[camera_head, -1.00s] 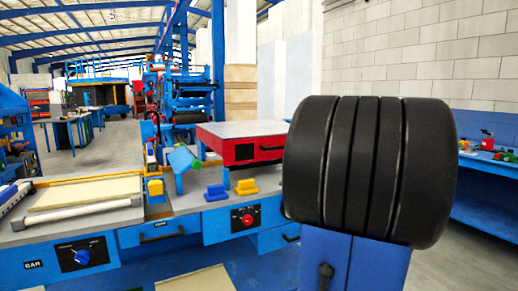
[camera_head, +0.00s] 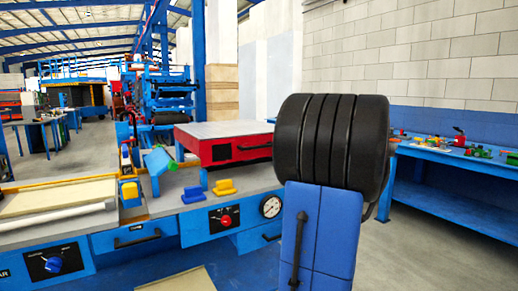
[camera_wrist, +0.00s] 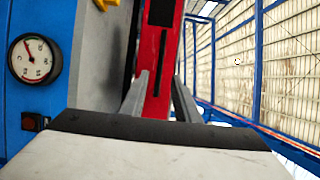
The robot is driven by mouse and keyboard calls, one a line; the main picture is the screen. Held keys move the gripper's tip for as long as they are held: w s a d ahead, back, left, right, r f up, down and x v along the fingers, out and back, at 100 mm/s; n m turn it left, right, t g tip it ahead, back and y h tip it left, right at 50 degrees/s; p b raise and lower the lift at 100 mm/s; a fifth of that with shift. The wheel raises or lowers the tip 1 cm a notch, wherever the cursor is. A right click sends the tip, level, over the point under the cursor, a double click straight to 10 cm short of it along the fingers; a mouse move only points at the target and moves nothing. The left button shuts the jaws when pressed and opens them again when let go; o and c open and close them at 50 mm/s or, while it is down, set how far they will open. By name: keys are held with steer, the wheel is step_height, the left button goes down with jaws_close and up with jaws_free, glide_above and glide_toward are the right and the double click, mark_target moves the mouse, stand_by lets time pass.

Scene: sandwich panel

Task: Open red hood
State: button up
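The red hood (camera_head: 225,150) is a low red box with a grey top and a dark bar handle (camera_head: 254,147) on its front. It lies flat and looks closed on the grey worktop. My gripper is hidden behind my own arm in the head view. In the wrist view my gripper (camera_wrist: 160,76) has its two grey fingers apart with nothing held between them. The red hood (camera_wrist: 151,98) lies beyond the fingers, its front running up and down the picture. Its dark handle (camera_wrist: 163,62) lines up with the gap between the fingers. I see no contact.
The blue cabinet (camera_head: 115,240) below has a red knob (camera_head: 226,219) and a round gauge (camera_head: 271,207), also in the wrist view (camera_wrist: 35,58). A blue bench (camera_head: 450,190) stands right.

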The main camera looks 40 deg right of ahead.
mark_target(259, 147)
steer(key=w, duration=0.4)
steer(key=w+a, duration=0.1)
steer(key=w, duration=0.3)
steer(key=w+a, duration=0.1)
steer(key=w, duration=0.3)
jaws_close()
